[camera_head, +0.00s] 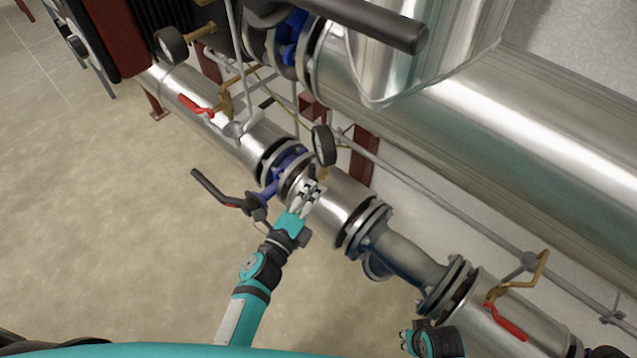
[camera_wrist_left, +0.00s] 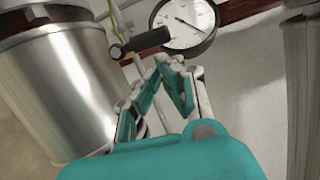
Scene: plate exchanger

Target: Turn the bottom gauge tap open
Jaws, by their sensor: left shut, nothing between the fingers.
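The bottom gauge (camera_head: 324,146) is a round dial with a black rim above the lower steel pipe. It also shows in the left wrist view (camera_wrist_left: 190,22), with a small black tap handle (camera_wrist_left: 147,41) in front of its lower left. In the head view a bit of brass (camera_head: 323,174) shows under the gauge; the tap handle is hard to make out there. My left gripper (camera_head: 312,187) is over the pipe just below the gauge. In the left wrist view its fingers (camera_wrist_left: 172,64) are shut and empty, just below the handle; contact cannot be told.
A blue valve (camera_head: 284,168) with a long black lever (camera_head: 212,188) is left of my left gripper. Red-handled valves stand at upper left (camera_head: 197,107) and lower right (camera_head: 506,320). A large upper pipe (camera_head: 500,130) runs behind. The floor at left is clear.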

